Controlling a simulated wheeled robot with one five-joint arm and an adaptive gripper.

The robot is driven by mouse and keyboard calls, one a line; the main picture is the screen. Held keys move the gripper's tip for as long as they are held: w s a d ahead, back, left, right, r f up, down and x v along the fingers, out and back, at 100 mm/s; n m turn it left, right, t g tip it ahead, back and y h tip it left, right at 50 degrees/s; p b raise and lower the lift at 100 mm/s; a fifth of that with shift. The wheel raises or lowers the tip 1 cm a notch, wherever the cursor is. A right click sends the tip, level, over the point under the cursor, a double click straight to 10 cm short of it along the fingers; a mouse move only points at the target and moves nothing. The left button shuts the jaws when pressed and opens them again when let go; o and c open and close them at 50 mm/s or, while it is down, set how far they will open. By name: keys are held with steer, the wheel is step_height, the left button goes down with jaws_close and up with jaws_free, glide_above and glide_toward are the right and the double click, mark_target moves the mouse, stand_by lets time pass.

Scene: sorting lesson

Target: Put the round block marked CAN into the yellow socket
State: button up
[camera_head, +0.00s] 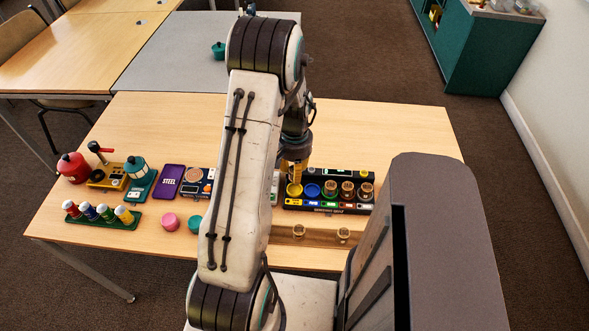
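A dark sorting rack (328,207) stands on the table, right of my arm. Its yellow socket (293,190) is at the left end, with a blue socket (312,190) beside it. My gripper (294,170) points down just above and behind the yellow socket. The fingers are small and partly hidden by my arm, so I cannot tell whether they are open or hold a block. Round wooden blocks (347,188) stand in the sockets farther right. Two more round blocks, a left one (299,231) and a right one (343,234), are at the front. No CAN marking is readable.
The table is clear at the back right.

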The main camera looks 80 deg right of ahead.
mark_target(295, 190)
steer(key=shift+f+b, duration=1.2)
steer(key=shift+f, duration=1.3)
steer(key=shift+f+b, duration=0.55)
steer(key=shift+b, duration=0.3)
steer(key=o, duration=0.4)
steer(key=shift+o, duration=0.7)
steer(key=shift+r+p, duration=3.65)
steer(key=shift+r, duration=1.85)
steer(key=shift+r, duration=0.15)
